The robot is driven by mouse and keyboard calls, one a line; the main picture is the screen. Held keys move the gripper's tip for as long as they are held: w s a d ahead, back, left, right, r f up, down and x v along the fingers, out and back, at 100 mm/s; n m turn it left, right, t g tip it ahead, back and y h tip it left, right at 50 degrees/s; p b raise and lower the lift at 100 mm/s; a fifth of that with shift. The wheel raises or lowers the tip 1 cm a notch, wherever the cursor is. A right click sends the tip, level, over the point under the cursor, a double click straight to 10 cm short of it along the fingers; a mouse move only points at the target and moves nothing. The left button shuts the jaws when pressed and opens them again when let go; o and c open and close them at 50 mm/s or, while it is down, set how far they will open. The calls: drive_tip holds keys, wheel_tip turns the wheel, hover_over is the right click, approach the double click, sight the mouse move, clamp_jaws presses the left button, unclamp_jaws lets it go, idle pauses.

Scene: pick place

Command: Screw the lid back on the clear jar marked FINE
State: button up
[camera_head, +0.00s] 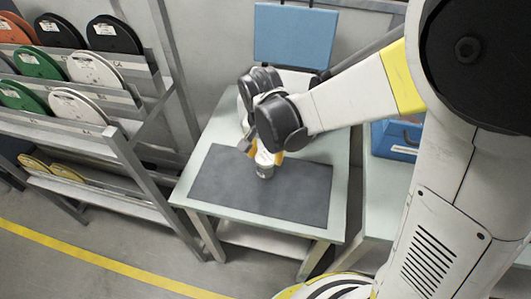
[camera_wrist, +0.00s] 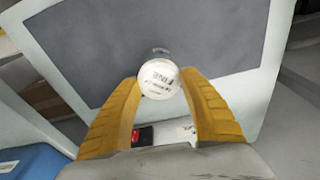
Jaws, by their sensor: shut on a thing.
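My gripper (camera_head: 264,155) points down over the dark grey mat (camera_head: 222,183) on the pale table. In the wrist view its yellow fingers (camera_wrist: 160,80) are closed on the sides of a round white lid (camera_wrist: 158,72) with small dark print that I cannot read for sure. In the head view the lid (camera_head: 264,157) sits at the top of a small greyish clear jar (camera_head: 265,172), which stands upright on the mat. Lid and jar look in line and touching; I cannot tell how far the lid is threaded. The jar's marking is not readable, and the lid hides most of the jar in the wrist view.
A rack (camera_head: 135,160) with several coloured discs stands to the left. A blue panel (camera_head: 293,36) is behind the table, and a blue box (camera_head: 396,142) is to the right. A red and black item (camera_wrist: 142,136) shows between my fingers. The mat around the jar is clear.

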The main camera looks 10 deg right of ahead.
drive_tip(key=m, duration=0.3)
drive_tip(key=o, duration=1)
drive_tip(key=shift+a, duration=0.1)
drive_tip(key=shift+c, duration=0.2)
drive_tip(key=c, duration=0.4)
drive_tip(key=shift+o, duration=0.2)
drive_tip(key=shift+r, duration=0.1)
drive_tip(key=shift+r+p, duration=2.8)
drive_tip(key=shift+r, duration=0.7)
drive_tip(key=shift+f, duration=0.1)
drive_tip(key=s+d+r+n+t, duration=0.6)
drive_tip(key=s+d+r+n, duration=0.2)
drive_tip(key=s+d+r, duration=0.3)
wheel_tip(320, 180, up, 2)
drive_tip(key=d, duration=0.2)
drive_tip(key=shift+d+y, duration=0.3)
